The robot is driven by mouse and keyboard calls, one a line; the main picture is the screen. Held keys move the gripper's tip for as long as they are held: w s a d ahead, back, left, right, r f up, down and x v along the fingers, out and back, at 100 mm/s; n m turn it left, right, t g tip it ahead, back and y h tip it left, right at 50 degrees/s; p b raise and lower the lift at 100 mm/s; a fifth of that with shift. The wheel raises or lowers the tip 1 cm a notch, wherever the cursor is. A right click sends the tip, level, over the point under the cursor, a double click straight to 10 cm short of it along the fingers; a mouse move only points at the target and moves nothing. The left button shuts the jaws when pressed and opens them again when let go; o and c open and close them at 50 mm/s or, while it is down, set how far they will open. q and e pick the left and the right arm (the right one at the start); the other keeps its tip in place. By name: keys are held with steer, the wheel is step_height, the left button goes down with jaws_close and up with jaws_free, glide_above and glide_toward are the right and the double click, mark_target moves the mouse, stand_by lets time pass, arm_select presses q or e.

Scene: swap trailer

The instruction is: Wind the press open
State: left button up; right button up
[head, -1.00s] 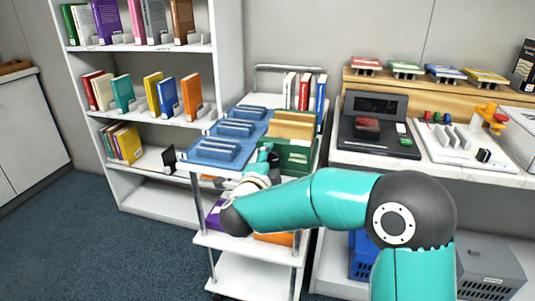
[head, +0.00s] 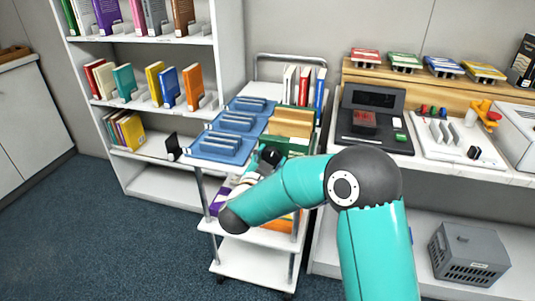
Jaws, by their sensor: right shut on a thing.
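A white unit with a yellow-orange handle (head: 486,112), which may be the press, stands on the counter at the right. My right arm reaches across to the cart, away from that unit. My right gripper (head: 267,160) is low at the front of the cart top, beside the green box (head: 298,146). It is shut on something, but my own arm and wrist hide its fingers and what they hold. My left gripper is out of view.
The white cart (head: 200,163) carries blue trays (head: 222,143), a tan-topped box and upright books. A bookshelf (head: 160,182) stands behind left. A black device (head: 373,140) and a grey crate (head: 468,252) are at the right. The floor at left is clear.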

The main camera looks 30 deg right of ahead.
steer(key=shift+f+n, duration=0.2)
steer(key=shift+n, duration=0.3)
steer(key=shift+f+p, duration=0.1)
steer(key=shift+p, duration=0.2)
steer(key=o, duration=1.2)
steer(key=shift+c, duration=0.2)
steer(key=shift+s+a, duration=0.1)
steer(key=shift+a, duration=0.1)
steer(key=v, duration=1.1)
steer(key=shift+a, duration=0.2)
steer(key=shift+s+d, duration=0.1)
